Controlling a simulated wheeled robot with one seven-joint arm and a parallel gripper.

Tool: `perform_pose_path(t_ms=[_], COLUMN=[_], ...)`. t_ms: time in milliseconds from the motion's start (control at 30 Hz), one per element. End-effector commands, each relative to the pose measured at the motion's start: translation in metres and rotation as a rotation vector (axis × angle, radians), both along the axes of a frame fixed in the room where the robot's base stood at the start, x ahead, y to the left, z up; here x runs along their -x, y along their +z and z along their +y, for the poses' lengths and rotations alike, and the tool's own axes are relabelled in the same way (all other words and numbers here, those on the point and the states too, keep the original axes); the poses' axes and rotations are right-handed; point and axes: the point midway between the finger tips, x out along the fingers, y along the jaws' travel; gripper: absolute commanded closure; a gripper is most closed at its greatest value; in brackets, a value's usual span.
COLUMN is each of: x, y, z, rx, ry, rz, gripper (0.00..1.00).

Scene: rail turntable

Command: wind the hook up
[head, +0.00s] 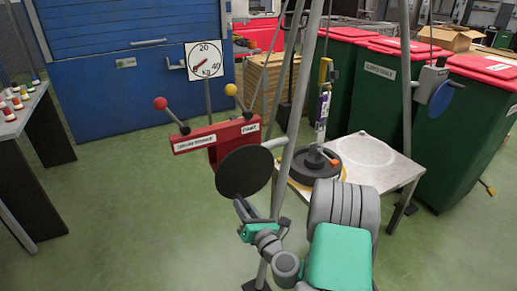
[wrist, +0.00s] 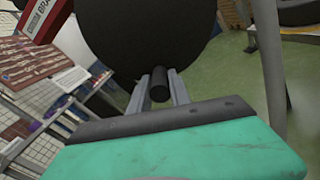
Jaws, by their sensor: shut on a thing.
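The winch's black disc (head: 244,171) is mounted below a red bar (head: 216,137) with labels and two levers, one with a red knob (head: 160,103) and one with a yellow knob (head: 231,90). My gripper (head: 243,208) is at the disc's lower edge. In the wrist view its fingers are shut on a dark round crank handle (wrist: 159,84) in front of the disc (wrist: 150,35). A yellow hanging part (head: 326,70) with a labelled body (head: 323,106) hangs above a black round weight (head: 314,164). Whether the hook is engaged is too small to tell.
The weight stands on a pale platform (head: 378,163) between grey frame legs (head: 299,110). A dial (head: 205,60) marked in kg stands behind the red bar. Green bins (head: 380,95) stand right; a blue cabinet (head: 130,85) stands behind.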

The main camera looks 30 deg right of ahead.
Motion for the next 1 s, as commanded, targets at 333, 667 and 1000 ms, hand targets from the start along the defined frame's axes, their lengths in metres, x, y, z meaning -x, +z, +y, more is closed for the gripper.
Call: perform_pose_path(t_ms=[333,667,1000], x=[0.0,-0.001,-0.001], y=[0.003,0.018,0.019], z=[0.005,0.022,0.024], rx=[-0.03,-0.277,-0.321], ry=[0.008,0.008,0.007], rz=[-0.002,-0.002,-0.004], gripper=[1.0,1.0,1.0])
